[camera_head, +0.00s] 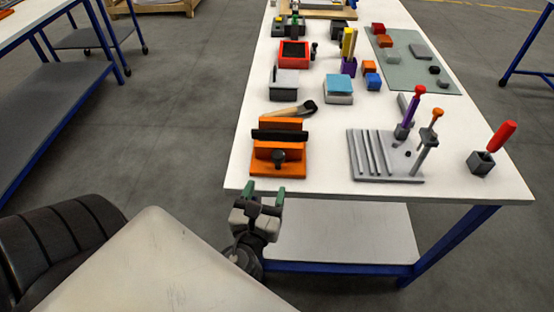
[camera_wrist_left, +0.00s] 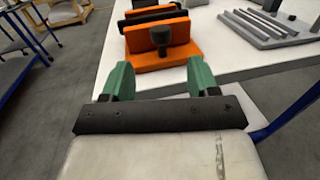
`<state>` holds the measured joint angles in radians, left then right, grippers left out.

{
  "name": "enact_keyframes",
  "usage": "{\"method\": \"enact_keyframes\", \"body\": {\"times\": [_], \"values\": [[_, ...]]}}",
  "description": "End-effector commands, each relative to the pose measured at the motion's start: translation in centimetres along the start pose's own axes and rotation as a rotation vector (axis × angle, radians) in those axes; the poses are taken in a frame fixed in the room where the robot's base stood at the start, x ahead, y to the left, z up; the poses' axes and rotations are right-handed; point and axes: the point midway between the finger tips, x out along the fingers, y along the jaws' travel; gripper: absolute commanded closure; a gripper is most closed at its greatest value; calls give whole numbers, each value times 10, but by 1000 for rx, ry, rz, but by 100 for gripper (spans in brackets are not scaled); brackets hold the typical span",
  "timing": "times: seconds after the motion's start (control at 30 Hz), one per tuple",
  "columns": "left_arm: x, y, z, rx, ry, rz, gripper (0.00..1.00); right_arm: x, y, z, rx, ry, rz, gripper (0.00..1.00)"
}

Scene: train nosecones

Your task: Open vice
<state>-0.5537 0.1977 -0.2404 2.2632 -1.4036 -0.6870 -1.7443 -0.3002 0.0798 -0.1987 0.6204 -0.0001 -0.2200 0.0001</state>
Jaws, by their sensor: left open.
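The orange vice (camera_head: 263,163) stands near the front left corner of the white table, with a black bar across it and a dark knob on its front. It also shows in the left wrist view (camera_wrist_left: 175,33), where the dark handle knob (camera_wrist_left: 160,36) faces me. My left gripper (camera_head: 264,191) has green fingertips. It is open and empty, in front of the table's near edge, just short of the vice and not touching it. In the left wrist view its fingers (camera_wrist_left: 160,82) are spread below the knob. My right gripper is not in view.
On the white table (camera_head: 322,150), a grey tool holder (camera_head: 372,172) with screwdrivers stands right of the vice, and a red-handled tool in a dark block (camera_head: 482,162) farther right. A hammer (camera_head: 296,108) lies behind the vice. Several blocks and boxes stand farther back.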

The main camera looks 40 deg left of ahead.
Motion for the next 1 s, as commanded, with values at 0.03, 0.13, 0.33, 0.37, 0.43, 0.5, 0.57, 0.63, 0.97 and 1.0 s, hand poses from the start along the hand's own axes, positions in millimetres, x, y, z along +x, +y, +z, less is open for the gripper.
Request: {"method": "enact_keyframes", "body": {"times": [0.03, 0.13, 0.33, 0.37, 0.43, 0.5, 0.57, 0.63, 0.97, 1.0], "values": [[5, 0, 2, 1, -3, 0, 40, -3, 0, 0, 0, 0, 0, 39], [20, 0, 4, 0, -3, 0, 40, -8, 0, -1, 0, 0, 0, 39], [60, 0, 3, -1, -2, 1, 40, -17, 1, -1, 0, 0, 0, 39], [66, 0, 2, -1, -1, 1, 40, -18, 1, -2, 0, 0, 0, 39], [77, 0, 2, -2, 0, 0, 40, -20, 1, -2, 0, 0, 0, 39], [87, 0, 1, -2, 1, -1, 40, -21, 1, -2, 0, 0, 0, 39], [94, 0, 1, -2, 1, -1, 40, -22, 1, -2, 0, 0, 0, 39], [99, 0, 0, -2, 2, -1, 40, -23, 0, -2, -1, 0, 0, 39], [104, 0, -1, -3, 4, -1, 40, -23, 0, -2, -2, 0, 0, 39], [104, 0, -1, -3, 3, -1, 40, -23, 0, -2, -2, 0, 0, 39]]}}
